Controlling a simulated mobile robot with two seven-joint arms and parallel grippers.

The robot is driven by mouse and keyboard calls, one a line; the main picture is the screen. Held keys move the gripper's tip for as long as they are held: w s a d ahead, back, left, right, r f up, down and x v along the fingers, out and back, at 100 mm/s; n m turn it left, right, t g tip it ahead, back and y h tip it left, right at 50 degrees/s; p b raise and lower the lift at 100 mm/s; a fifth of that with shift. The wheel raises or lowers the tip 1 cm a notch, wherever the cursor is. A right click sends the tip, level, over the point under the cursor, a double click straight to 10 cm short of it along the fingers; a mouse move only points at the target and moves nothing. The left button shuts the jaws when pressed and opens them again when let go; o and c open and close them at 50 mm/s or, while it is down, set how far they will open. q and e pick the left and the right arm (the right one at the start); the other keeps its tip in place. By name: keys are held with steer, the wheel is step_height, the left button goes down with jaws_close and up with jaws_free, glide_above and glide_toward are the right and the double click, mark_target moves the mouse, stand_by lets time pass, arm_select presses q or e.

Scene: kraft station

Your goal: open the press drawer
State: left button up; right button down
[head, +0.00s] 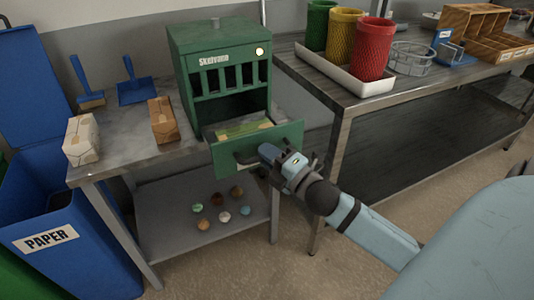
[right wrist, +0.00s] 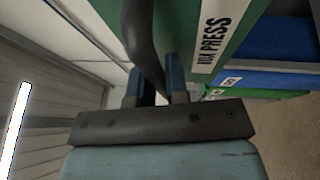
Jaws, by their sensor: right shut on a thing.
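The green press (head: 219,60) stands at the back of the grey side table. Its drawer (head: 272,140) is pulled out toward me, and a flat yellowish-green thing (head: 243,129) shows inside. My right gripper (head: 262,157) is at the drawer front, shut on the dark curved handle (head: 243,160). In the right wrist view the handle (right wrist: 143,45) runs down between the two blue fingers (right wrist: 152,92), beside the green drawer front (right wrist: 200,30) with its white label. My left gripper is not in view.
Several small balls (head: 220,205) are on the lower shelf. A blue paper bin (head: 70,220) stands left. The right table (head: 345,99) holds a tray with three mesh cups.

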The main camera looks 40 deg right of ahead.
steer(key=c, duration=1.4)
jaws_free()
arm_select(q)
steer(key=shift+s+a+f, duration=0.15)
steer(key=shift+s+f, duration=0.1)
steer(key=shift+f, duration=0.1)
arm_select(e)
steer(key=v, duration=1.3)
steer(key=shift+s+d, duration=0.1)
steer(key=shift+s, duration=0.3)
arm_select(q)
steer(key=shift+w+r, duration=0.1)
